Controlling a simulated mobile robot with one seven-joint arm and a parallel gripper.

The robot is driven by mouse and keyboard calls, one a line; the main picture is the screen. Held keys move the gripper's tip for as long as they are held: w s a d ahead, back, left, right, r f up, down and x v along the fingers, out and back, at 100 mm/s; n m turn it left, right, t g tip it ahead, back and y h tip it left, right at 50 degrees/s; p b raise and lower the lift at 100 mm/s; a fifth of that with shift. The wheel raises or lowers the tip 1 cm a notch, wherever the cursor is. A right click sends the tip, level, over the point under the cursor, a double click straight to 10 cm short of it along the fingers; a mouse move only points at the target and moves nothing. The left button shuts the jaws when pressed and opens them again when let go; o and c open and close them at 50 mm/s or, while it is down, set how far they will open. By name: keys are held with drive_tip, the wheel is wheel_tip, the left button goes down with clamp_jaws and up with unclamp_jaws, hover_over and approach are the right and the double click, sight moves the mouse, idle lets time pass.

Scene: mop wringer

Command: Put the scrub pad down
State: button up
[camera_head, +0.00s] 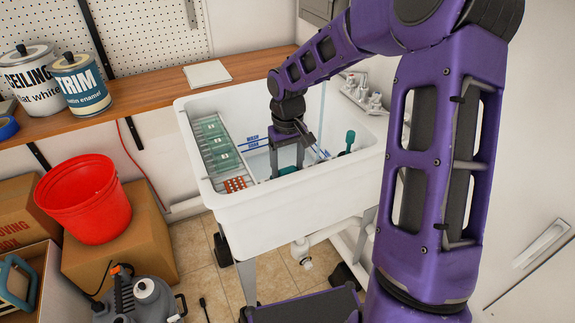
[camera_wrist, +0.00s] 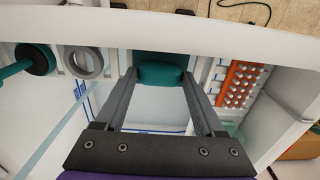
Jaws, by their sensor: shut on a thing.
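The teal scrub pad (camera_wrist: 160,75) is between my two fingertips in the wrist view, and my gripper (camera_wrist: 160,77) is shut on it. In the head view my gripper (camera_head: 288,165) points down inside the white sink (camera_head: 245,205), toward its near side. The scrub pad (camera_head: 289,170) shows there only in part, low at the fingertips. I cannot tell whether the pad touches anything below it.
Faucets (camera_head: 362,92) stand at the back right.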

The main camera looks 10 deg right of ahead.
sight(287, 169)
drive_tip(key=shift+f, duration=0.2)
drive_tip(key=o, duration=1.3)
drive_tip(key=shift+r, duration=0.1)
drive_tip(key=shift+r, duration=0.1)
wheel_tip(287, 169, up, 12)
drive_tip(key=shift+r+p, duration=0.1)
drive_tip(key=shift+p, duration=0.65)
